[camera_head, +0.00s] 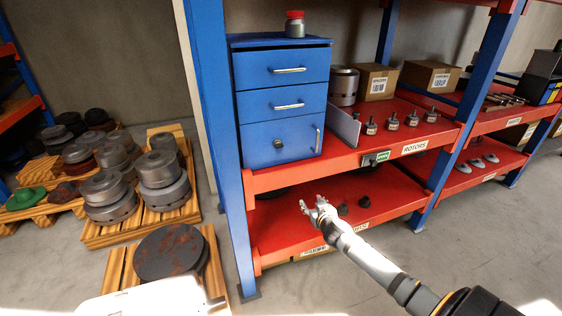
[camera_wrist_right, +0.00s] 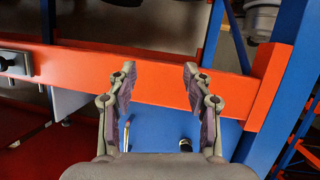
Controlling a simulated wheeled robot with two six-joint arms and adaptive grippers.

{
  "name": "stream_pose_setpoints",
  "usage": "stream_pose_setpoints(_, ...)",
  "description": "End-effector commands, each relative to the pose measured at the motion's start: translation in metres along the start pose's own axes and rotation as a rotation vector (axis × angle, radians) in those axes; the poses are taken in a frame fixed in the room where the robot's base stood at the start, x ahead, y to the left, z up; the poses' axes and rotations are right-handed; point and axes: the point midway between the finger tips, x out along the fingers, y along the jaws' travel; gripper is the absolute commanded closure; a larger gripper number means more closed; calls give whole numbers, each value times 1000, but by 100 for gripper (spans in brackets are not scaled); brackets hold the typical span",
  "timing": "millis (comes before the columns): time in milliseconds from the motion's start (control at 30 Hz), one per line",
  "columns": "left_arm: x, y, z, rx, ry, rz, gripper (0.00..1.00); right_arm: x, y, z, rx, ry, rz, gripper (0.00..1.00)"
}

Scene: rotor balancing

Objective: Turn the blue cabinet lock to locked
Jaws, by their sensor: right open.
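The blue cabinet (camera_head: 283,104) stands on the upper red shelf at its left end. It has two drawers with bar handles above a lower door. The lock's turn position is too small to tell. My right gripper (camera_head: 311,204) is open and empty, below and in front of the cabinet, apart from it. In the right wrist view, the gripper (camera_wrist_right: 159,72) shows spread fingers, with the blue cabinet front (camera_wrist_right: 141,135) partly hidden behind them. My left gripper is out of view.
The red shelf edge (camera_head: 262,183) lies between my right gripper and the cabinet door. A blue post (camera_head: 222,140) rises left of the cabinet. A grey plate (camera_head: 343,126) and several small rotors stand to its right. A red-capped jar (camera_head: 295,25) is on top.

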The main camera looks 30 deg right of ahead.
Motion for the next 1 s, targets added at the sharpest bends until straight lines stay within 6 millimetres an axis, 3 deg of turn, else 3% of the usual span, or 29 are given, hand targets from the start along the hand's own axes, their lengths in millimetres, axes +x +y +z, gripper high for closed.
stream_pose_setpoints(33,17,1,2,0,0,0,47,-6,-12,-45,16,103,-24,49)
stream_pose_setpoints(100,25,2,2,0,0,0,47,-24,-27,-102,49,214,-58,49)
stream_pose_setpoints(233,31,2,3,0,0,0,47,-56,-48,-161,90,335,-112,49)
stream_pose_setpoints(367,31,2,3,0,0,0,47,-67,-54,-178,106,366,-130,49)
stream_pose_setpoints(533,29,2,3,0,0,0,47,-59,-53,-182,112,364,-126,49)
stream_pose_setpoints(1000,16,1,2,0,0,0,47,21,-63,-212,110,363,-129,49)
